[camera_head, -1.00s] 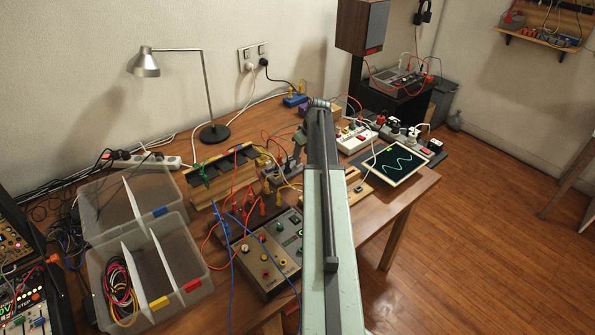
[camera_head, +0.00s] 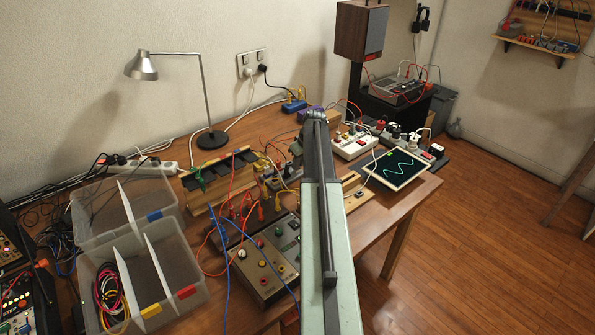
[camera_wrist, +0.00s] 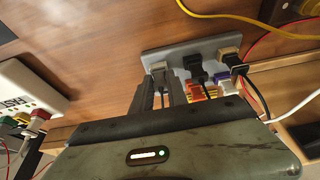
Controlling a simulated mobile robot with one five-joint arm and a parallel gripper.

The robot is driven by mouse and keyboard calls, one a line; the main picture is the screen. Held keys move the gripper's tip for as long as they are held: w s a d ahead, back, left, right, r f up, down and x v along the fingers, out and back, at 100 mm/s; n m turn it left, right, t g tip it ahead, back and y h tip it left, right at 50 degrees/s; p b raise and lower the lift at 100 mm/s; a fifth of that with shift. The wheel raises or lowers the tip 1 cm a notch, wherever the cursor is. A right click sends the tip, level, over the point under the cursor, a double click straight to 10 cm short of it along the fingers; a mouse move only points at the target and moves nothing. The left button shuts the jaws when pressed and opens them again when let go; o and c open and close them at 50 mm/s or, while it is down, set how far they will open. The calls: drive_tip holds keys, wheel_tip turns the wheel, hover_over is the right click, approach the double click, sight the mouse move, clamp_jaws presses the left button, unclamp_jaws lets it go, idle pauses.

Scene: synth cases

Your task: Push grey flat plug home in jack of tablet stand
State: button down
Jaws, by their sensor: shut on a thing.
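My gripper (camera_wrist: 160,92) is shut on a grey plug (camera_wrist: 159,70) in the wrist view. The plug sits between the dark fingertips at the left end of a grey plate (camera_wrist: 183,50). Its front end meets the plate, but I cannot tell how deep it sits. A black plug (camera_wrist: 197,62) and a tan-and-black plug (camera_wrist: 231,58) stand in the same plate to its right. In the head view my arm hides the plug. A tablet (camera_head: 397,168) with a green trace lies tilted at the table's right; I cannot tell which part is its stand.
A white box (camera_wrist: 22,92) is left of the gripper in the wrist view. Yellow, red, white and black cables run close on the right. In the head view, a control box (camera_head: 262,262), a clear divided bin (camera_head: 170,262) and a lamp (camera_head: 212,138) crowd the table.

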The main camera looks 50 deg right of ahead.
sight(298, 170)
drive_tip(key=shift+r+p, duration=1.75)
drive_tip(key=shift+r, duration=0.1)
